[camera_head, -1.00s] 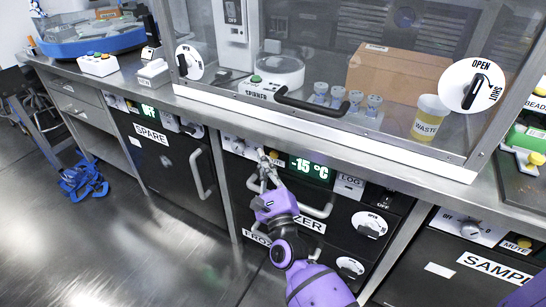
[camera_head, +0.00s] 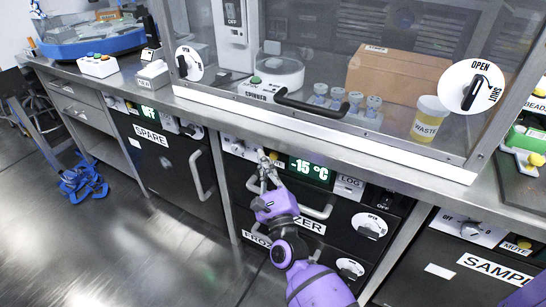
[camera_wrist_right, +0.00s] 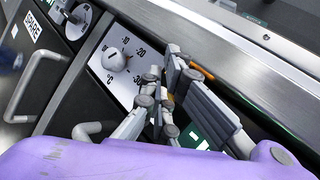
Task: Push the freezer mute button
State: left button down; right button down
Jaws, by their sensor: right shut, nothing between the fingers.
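The freezer (camera_head: 312,222) is the dark middle unit under the counter, with a green "-15 °C" display (camera_head: 309,169) on its control panel. My right gripper (camera_head: 264,158) is shut and empty, its fingertips at the panel just left of the display. In the right wrist view the gripper (camera_wrist_right: 163,90) lies against the panel, right of the temperature dial (camera_wrist_right: 117,61). A small orange-yellow patch (camera_wrist_right: 169,100), possibly the mute button, shows beside the fingertips and is mostly hidden by them. I cannot tell whether the fingers touch it. My left gripper is out of view.
The counter edge (camera_head: 330,147) overhangs above the panel. The spare unit (camera_head: 165,160) stands to the left. The sample unit (camera_head: 450,258), with its own yellow mute button (camera_head: 524,245), stands to the right.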

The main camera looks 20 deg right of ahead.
jog(key=shift+w+d, duration=0.1)
dwell(0.4)
jog(key=shift+w+d, duration=0.2)
jog(key=shift+d, duration=0.05)
jog(key=shift+w+d+b, duration=0.3)
jog(key=shift+w+d, duration=0.05)
jog(key=shift+d, duration=0.1)
dwell(0.8)
dwell(0.3)
jog(key=shift+s+a, duration=0.65)
jog(key=shift+a, duration=0.15)
jog(key=s+a, duration=0.1)
jog(key=a, duration=0.1)
jog(key=s+a+p, duration=0.1)
jog(key=s+a, duration=0.1)
dwell(0.3)
dwell(0.7)
